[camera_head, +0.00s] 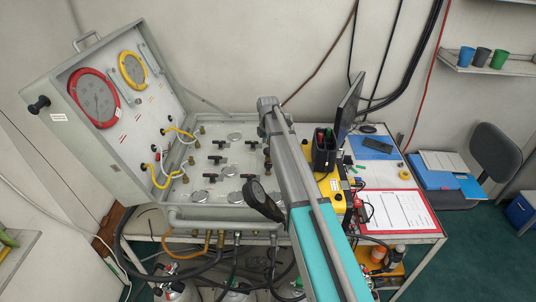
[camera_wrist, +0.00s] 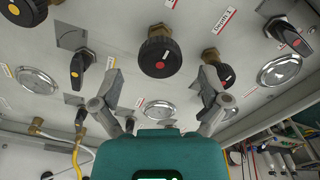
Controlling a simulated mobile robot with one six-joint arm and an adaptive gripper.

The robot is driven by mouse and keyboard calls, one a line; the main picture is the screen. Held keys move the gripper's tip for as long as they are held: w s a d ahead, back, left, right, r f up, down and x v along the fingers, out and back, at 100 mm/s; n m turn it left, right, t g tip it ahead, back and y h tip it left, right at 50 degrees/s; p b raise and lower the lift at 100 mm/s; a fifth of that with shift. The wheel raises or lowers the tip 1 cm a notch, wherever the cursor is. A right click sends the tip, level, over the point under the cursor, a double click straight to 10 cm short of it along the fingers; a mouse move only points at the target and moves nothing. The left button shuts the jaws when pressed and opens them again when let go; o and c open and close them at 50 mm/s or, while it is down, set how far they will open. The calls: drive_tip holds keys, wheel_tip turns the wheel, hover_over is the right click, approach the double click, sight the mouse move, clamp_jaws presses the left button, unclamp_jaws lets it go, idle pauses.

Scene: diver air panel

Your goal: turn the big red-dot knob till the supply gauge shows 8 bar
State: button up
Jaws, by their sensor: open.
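The big black knob with a red dot (camera_wrist: 160,57) sits on a brass stem on the panel, at the top middle of the wrist view. My gripper (camera_wrist: 160,78) is open, one finger to each side below the knob, with nothing between its fingers. The knob looks just beyond the fingertips; I see no contact. A red-ringed gauge (camera_head: 95,98) and a yellow-ringed gauge (camera_head: 132,70) are in the case lid. Their readings and names are too small to read.
A smaller black knob with a red mark (camera_wrist: 221,75) is close to the right finger. A black lever handle with a yellow dot (camera_wrist: 82,66) is near the left finger. A yellow-dot knob (camera_wrist: 24,9) is at upper left.

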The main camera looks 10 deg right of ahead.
drive_tip(key=shift+f+b, duration=0.7)
drive_tip(key=shift+f, duration=0.25)
drive_tip(key=shift+c, duration=0.2)
drive_tip(key=c, duration=1.1)
